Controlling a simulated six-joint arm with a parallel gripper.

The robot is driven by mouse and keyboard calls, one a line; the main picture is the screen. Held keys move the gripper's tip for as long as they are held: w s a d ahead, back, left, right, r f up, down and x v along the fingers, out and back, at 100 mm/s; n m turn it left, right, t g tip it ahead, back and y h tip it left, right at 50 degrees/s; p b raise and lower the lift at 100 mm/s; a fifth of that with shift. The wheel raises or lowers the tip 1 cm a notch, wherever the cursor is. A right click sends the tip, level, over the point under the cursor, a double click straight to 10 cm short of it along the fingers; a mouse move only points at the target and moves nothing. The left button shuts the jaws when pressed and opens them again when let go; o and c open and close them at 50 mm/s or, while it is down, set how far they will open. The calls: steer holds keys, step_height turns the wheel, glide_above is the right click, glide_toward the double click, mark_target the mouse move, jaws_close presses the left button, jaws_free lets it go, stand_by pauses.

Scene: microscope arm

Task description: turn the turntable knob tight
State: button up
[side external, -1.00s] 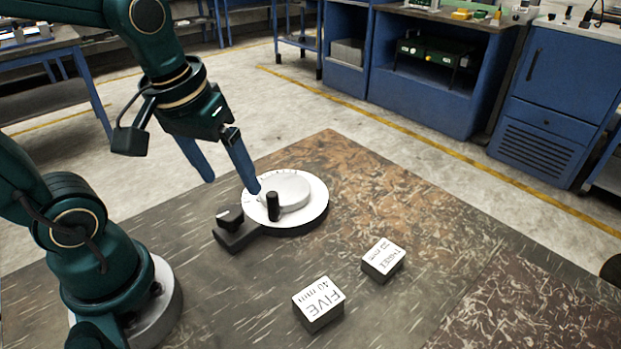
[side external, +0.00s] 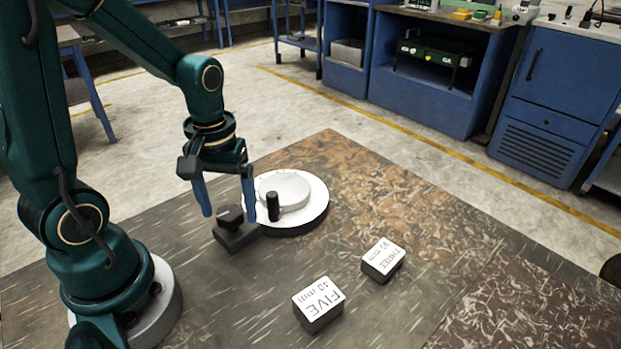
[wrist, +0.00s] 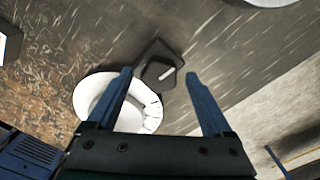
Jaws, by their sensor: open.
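The turntable (side external: 312,212) is a white disc with a raised white centre and a short black post (side external: 272,206) on it. A dark base plate (side external: 238,240) sticks out from its near left side and carries a small black knob (side external: 231,213). In the wrist view the knob (wrist: 160,74) has a white line on top and lies between my fingertips in the picture. My gripper (side external: 229,217) is open and empty, pointing down over the knob, with one blue finger to each side. I cannot tell exactly how high the tips are. The turntable (wrist: 92,92) is partly hidden by a finger.
Two dark blocks with white labelled tops, FIVE (side external: 318,303) and THREE (side external: 382,261), stand on the mat at the front right. The mat between them and the turntable is clear. Blue cabinets stand far back.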

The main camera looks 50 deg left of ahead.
steer(key=shift+c, duration=0.3)
jaws_close()
steer(key=shift+m, duration=0.3)
steer(key=m, duration=0.3)
steer(key=shift+m, duration=0.4)
steer(key=m, duration=0.3)
steer(key=shift+m, duration=0.3)
steer(key=m, duration=0.4)
steer(key=shift+m, duration=1.9)
